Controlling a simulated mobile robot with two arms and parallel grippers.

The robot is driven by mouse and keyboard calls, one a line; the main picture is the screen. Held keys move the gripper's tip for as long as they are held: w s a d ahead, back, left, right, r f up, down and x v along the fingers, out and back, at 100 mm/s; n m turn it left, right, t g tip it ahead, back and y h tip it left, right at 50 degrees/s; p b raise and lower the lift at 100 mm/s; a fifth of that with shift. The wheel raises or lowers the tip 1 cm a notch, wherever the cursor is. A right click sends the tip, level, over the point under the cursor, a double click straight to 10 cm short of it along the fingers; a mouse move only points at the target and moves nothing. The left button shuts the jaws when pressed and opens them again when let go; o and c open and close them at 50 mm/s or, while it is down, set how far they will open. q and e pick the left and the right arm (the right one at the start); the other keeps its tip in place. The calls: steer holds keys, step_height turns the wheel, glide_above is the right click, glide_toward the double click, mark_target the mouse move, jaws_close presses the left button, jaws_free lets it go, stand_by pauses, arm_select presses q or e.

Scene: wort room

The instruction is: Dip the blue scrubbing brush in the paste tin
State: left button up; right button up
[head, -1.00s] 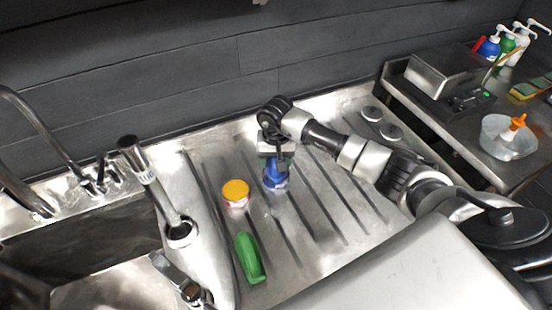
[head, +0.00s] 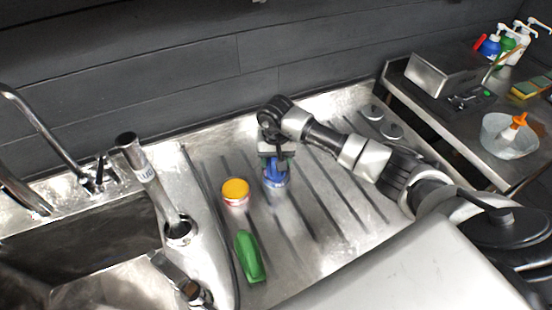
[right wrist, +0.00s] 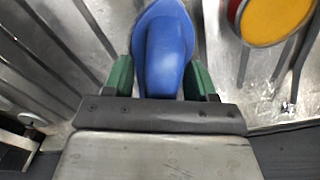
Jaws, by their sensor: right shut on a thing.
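The blue scrubbing brush (head: 275,174) stands on the ribbed steel drainboard, just right of the paste tin. My right gripper (head: 277,160) is above it, pointing down, and is shut on its upper part. In the right wrist view, the blue brush body (right wrist: 162,48) sits between the green fingers (right wrist: 160,78). The round paste tin (head: 235,191) has an orange-yellow top and a pale side with red. It shows in the right wrist view (right wrist: 277,16) at the top right, apart from the brush. My left gripper is not in view.
A green object (head: 249,257) lies on the drainboard in front of the tin. The sink (head: 85,240) and taps (head: 100,178) are at the left. Two round metal pieces (head: 382,121) sit at the back right. A side table holds a bowl (head: 507,139) and several bottles.

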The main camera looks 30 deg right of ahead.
steer(key=shift+s+f+b, duration=0.2)
steer(key=shift+f+b, duration=0.1)
steer(key=shift+b, duration=0.05)
stand_by(1.3)
steer(key=shift+w+r+p, duration=0.15)
steer(key=shift+r+p, duration=0.5)
steer(key=shift+r, duration=0.65)
steer(key=shift+r+p, duration=1)
steer(key=shift+r, duration=1.4)
